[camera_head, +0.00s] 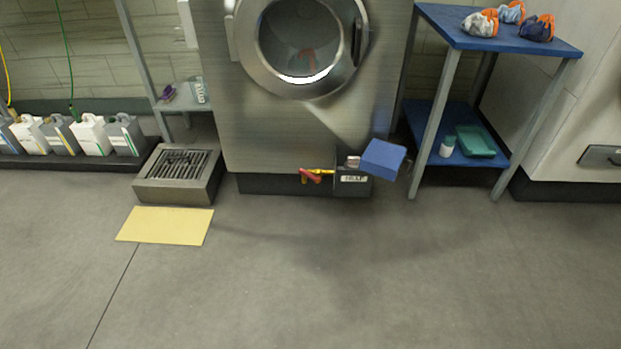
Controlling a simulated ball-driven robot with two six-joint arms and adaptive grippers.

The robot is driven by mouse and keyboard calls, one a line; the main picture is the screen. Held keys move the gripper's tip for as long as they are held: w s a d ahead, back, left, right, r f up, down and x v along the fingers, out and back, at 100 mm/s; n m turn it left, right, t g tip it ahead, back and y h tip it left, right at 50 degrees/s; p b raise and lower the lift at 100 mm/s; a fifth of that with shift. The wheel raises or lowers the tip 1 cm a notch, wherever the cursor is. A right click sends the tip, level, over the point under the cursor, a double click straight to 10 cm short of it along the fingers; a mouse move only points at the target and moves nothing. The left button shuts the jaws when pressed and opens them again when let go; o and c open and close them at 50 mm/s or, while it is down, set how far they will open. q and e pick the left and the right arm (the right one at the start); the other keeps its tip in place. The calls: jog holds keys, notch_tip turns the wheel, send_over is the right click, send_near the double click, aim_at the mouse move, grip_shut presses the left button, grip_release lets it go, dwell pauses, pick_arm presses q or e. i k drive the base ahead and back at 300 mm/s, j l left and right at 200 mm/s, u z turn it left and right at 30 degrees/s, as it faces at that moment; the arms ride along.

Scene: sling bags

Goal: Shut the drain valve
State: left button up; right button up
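The drain valve (316,174) sits low at the front of the large steel washing machine (310,130), just above the floor. It shows as a small red and yellow handle that sticks out to the left of a dark labelled box (352,181). The handle lies roughly level, with its red part tilted a little. It is too small to tell how far the valve is turned. A blue lid or block (383,158) stands tilted at the box's upper right. Neither of my grippers shows in the head view.
A floor drain box with a grate (180,165) stands left of the machine, with a yellow mat (166,225) before it. A blue-topped table (500,35) holding bundled bags stands right. Several jugs (90,135) line the left wall. The floor in front is clear.

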aim_at(317, 180)
jog(key=i+j+z, duration=0.1)
jog(key=z, duration=0.3)
jog(key=j+z, duration=0.15)
jog(key=z, duration=0.25)
jog(key=i+j+z, duration=0.15)
jog(key=z, duration=0.25)
jog(key=j+z, duration=0.15)
jog(key=z, duration=0.2)
